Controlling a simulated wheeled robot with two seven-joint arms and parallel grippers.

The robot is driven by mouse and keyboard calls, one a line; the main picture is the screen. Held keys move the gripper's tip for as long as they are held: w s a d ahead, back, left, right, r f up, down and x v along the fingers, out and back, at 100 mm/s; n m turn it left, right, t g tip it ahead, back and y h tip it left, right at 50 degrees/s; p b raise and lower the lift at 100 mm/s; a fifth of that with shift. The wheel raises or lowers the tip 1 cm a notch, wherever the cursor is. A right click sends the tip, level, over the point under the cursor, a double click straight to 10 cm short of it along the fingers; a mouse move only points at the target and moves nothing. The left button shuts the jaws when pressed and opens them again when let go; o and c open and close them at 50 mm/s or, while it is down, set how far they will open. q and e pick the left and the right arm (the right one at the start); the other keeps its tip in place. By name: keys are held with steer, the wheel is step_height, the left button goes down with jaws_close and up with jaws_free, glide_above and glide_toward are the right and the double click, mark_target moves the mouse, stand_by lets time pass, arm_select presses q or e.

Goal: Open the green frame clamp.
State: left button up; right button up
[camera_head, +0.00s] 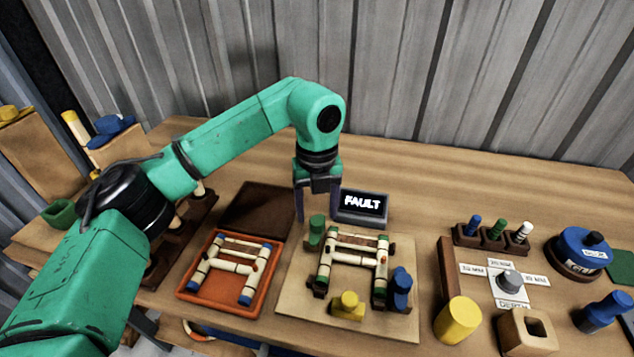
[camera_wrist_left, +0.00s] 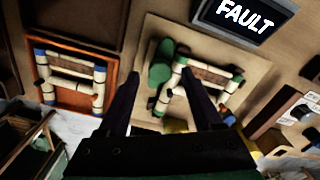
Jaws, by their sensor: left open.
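The green frame clamp (camera_head: 316,231) stands at the left rear of a pale wooden board (camera_head: 296,292), beside a rattan frame (camera_head: 352,258) with green ends. In the left wrist view the green clamp (camera_wrist_left: 160,66) shows between and beyond my finger tips. My left gripper (camera_head: 317,207) points down, open and empty, above and slightly behind the clamp. It looks apart from the clamp. In the left wrist view its two dark fingers (camera_wrist_left: 161,80) are spread. My right gripper is not in view.
A yellow clamp (camera_head: 348,306) and a blue clamp (camera_head: 401,288) sit on the same board. A display reading FAULT (camera_head: 362,206) stands close behind. An orange tray (camera_head: 197,294) with another frame is at left. A depth dial (camera_head: 509,281) and a yellow cylinder (camera_head: 457,320) are at right.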

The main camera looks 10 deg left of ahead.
mark_target(317, 219)
arm_select(q)
step_height(317, 219, up, 13)
steer(key=shift+f, duration=0.2)
